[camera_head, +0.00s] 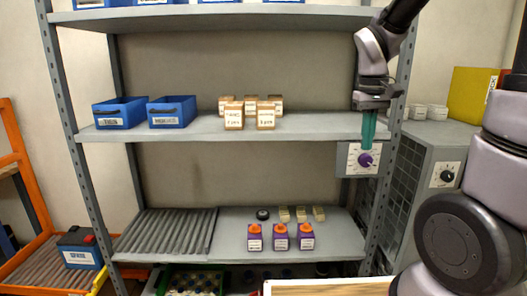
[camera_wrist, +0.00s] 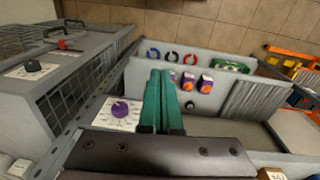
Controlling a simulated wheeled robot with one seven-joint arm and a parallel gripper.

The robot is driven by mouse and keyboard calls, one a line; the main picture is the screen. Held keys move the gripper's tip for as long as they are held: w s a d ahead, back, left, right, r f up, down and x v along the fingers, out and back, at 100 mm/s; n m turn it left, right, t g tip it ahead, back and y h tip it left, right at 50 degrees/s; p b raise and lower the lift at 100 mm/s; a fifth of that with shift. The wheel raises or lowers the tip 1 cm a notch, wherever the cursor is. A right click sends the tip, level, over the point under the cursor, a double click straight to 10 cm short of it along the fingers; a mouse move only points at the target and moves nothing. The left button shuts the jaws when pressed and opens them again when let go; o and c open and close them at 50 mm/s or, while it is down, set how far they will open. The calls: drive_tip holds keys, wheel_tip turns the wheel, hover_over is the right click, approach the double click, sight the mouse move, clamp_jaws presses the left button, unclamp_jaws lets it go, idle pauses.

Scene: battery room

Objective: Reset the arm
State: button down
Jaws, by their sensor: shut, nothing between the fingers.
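My gripper (camera_head: 368,126) hangs from my arm at the right post of the shelf rack, with its green fingers pointing down. In the wrist view the fingers (camera_wrist: 162,95) lie side by side, shut with nothing between them. The fingertips are just above or in front of a white panel with a purple knob (camera_head: 365,160). The same purple knob (camera_wrist: 120,109) shows left of the fingers in the wrist view; I cannot tell whether they touch the panel.
The grey rack (camera_head: 185,130) holds blue bins (camera_head: 172,111), small boxes (camera_head: 234,116) and purple-orange bottles (camera_head: 280,238). A grey cabinet with a black knob (camera_head: 447,176) stands to the right. An orange rack (camera_head: 30,190) with a battery (camera_head: 80,248) stands at left.

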drive_tip(key=s+a+r+m+t+y, duration=0.1)
drive_tip(key=s+r+m+t+y, duration=0.1)
drive_tip(key=s+r+m+t, duration=0.3)
drive_tip(key=s+r+t, duration=0.1)
drive_tip(key=s+r, duration=0.3)
drive_tip(key=r, duration=0.2)
drive_tip(key=shift+s+a+r+t+y, duration=0.25)
drive_tip(key=shift+s+r+t+y, duration=0.05)
drive_tip(key=shift+r+t, duration=0.1)
